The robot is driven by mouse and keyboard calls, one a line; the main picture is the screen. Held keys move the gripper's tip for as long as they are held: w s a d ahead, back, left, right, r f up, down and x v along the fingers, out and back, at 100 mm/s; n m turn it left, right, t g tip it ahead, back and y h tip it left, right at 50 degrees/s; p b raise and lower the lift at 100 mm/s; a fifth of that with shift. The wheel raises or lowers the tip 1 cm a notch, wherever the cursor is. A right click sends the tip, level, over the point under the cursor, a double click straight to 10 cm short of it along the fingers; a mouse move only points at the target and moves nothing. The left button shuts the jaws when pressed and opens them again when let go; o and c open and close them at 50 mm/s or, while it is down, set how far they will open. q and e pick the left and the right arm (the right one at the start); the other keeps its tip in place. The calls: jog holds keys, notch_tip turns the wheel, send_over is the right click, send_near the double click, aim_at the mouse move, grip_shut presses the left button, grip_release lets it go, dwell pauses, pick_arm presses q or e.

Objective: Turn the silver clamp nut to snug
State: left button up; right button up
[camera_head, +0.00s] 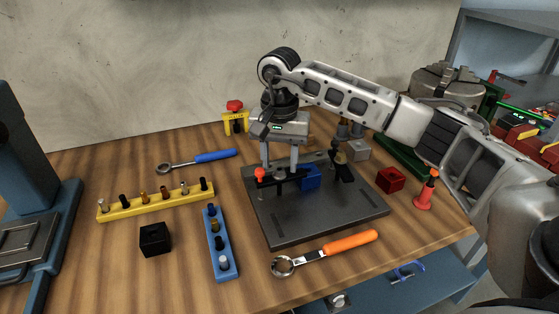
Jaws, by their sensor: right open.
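The silver clamp nut (280,173) is small and sits on a dark clamp bar over a black fixture plate (320,218). A blue block (309,178) is beside the bar on the plate. My right gripper (279,163) points down over the clamp, open, with one finger on each side of the nut in the picture. Whether the fingers touch the nut I cannot tell. The gripper body hides part of the plate's back. My left gripper is out of view.
A red-topped post (260,175) stands by the clamp. An orange-handled wrench (326,253) lies in front of the plate and a blue-handled one (197,161) behind left. Yellow (156,201) and blue (219,243) bolt racks and a black block (155,239) are left.

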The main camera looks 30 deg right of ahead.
jog(key=shift+f, duration=0.55)
grip_shut()
